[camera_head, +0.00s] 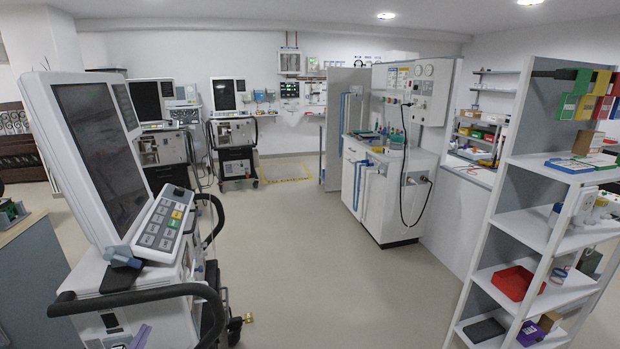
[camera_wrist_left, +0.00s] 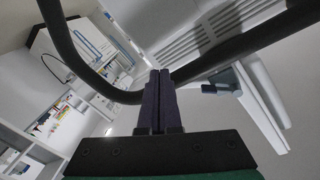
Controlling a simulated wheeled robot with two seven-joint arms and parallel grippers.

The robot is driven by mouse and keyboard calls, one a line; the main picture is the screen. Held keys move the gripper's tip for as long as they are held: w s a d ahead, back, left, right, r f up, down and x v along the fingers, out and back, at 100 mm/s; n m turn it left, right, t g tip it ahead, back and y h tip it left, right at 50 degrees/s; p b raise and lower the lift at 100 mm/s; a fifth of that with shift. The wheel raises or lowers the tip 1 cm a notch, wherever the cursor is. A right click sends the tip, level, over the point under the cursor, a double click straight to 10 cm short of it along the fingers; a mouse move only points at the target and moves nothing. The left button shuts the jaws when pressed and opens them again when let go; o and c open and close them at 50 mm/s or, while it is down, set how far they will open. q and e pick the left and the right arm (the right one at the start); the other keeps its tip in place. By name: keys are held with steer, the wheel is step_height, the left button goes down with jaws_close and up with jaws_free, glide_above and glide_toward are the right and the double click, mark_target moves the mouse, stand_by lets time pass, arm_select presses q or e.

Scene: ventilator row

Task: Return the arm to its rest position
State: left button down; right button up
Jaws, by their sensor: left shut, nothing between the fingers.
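The tips of my left gripper (camera_head: 140,336), dark purple, show at the bottom edge of the head view, low against the near ventilator (camera_head: 165,285). The rest of that arm is out of the picture. In the left wrist view the two fingers of my left gripper (camera_wrist_left: 159,75) are pressed together with nothing between them. The ventilator's black curved handle rail (camera_head: 190,290) lies close to them. In the wrist view this rail (camera_wrist_left: 80,70) passes behind the fingers; I cannot tell whether they touch. My right gripper is in neither view.
The near ventilator carries a large tilted screen (camera_head: 100,150) and a keypad (camera_head: 165,222). A white open shelf (camera_head: 535,235) with boxes and a red tray (camera_head: 515,283) stands at the right. A workbench (camera_head: 380,195) stands behind. The floor (camera_head: 340,285) between is clear.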

arm_select(q)
steer(key=s+d+f+n+g+h, duration=0.1)
steer(key=s+d+f+g, duration=0.25)
steer(key=f, duration=0.65)
steer(key=s+d+f+g, duration=0.2)
steer(key=s+f, duration=0.2)
steer(key=f, duration=0.6)
steer(key=s+d+f+n+g+h, duration=0.1)
steer(key=s+d+f+g, duration=0.25)
steer(key=f, duration=0.65)
steer(key=s+d+f+g, duration=0.2)
steer(key=s+f, duration=0.3)
steer(key=s, duration=0.3)
steer(key=s+d+f+g+h, duration=0.1)
steer(key=s+d+f+g, duration=0.2)
steer(key=s, duration=0.6)
steer(key=s+d+f+g, duration=0.2)
steer(key=s+f, duration=0.4)
steer(key=s, duration=0.2)
steer(key=shift+s+d+f, duration=0.3)
steer(key=shift+d, duration=0.05)
